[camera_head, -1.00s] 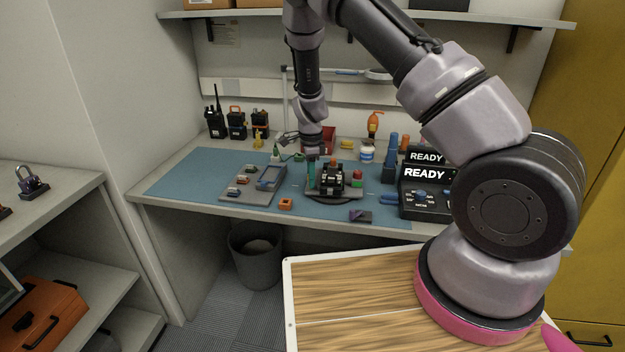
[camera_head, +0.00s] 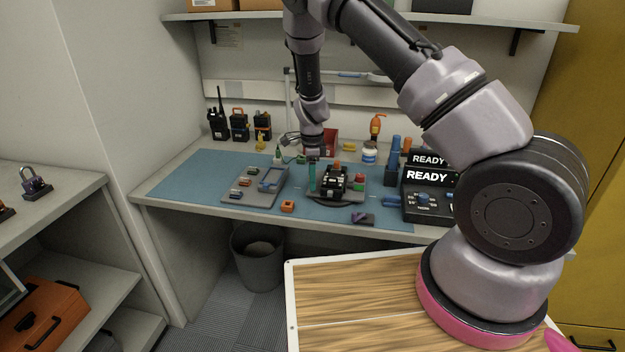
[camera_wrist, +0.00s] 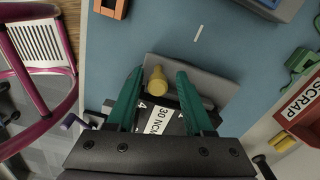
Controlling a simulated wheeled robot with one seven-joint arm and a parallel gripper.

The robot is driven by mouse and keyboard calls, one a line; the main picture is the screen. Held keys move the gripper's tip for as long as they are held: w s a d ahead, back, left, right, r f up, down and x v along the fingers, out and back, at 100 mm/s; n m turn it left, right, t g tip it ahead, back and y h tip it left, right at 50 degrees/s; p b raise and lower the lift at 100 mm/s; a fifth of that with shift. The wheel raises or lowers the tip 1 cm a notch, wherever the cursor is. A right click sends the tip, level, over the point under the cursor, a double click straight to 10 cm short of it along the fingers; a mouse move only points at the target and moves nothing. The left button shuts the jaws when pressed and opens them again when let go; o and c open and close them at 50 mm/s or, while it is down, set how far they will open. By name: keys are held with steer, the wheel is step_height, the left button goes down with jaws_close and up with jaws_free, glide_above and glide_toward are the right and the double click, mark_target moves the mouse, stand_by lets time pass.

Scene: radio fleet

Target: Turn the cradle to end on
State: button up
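The cradle (camera_head: 334,183) is a dark block on a base on the blue mat, with an orange part at its far end and red and green parts at its right. My gripper (camera_head: 312,178) points down at the cradle's left side, its teal fingers low. In the wrist view, my gripper (camera_wrist: 160,100) is open, its fingers apart on either side of a yellow peg (camera_wrist: 158,80). A grey plate (camera_wrist: 205,84) lies under the peg. A white label reading "30 NCM" (camera_wrist: 159,118) shows near the palm. I cannot tell whether a finger touches the peg; the gripper body hides much of the cradle.
A grey tray (camera_head: 245,196) lies left of the cradle, and a small orange block (camera_head: 287,206) in front. A control box with READY displays (camera_head: 428,178) stands at the right. A red SCRAP bin (camera_wrist: 303,105) is behind. The mat's left part (camera_head: 190,180) is clear.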

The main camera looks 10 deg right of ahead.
steer(key=shift+r, duration=0.1)
step_height(320, 180, up, 11)
steer(key=shift+f, duration=0.2)
stand_by(0.5)
steer(key=shift+r, duration=0.1)
steer(key=s+d+r+n+t+y, duration=0.1)
steer(key=s+d+r+n+y, duration=0.25)
steer(key=r, duration=0.75)
steer(key=s+d+r+n+t, duration=0.1)
steer(key=s+d+r+n, duration=0.35)
steer(key=r, duration=0.65)
steer(key=s+d+r+n+t, duration=0.2)
steer(key=s+r, duration=0.3)
steer(key=s, duration=0.5)
steer(key=s+d+r+n+t+h, duration=0.1)
steer(key=s+d+r+n+t, duration=0.2)
steer(key=s, duration=0.7)
steer(key=shift+s+d+r+n, duration=0.3)
steer(key=shift+d+r+n, duration=0.6)
steer(key=shift+d+r, duration=0.25)
steer(key=shift+a+h, duration=0.1)
steer(key=shift+h, duration=0.15)
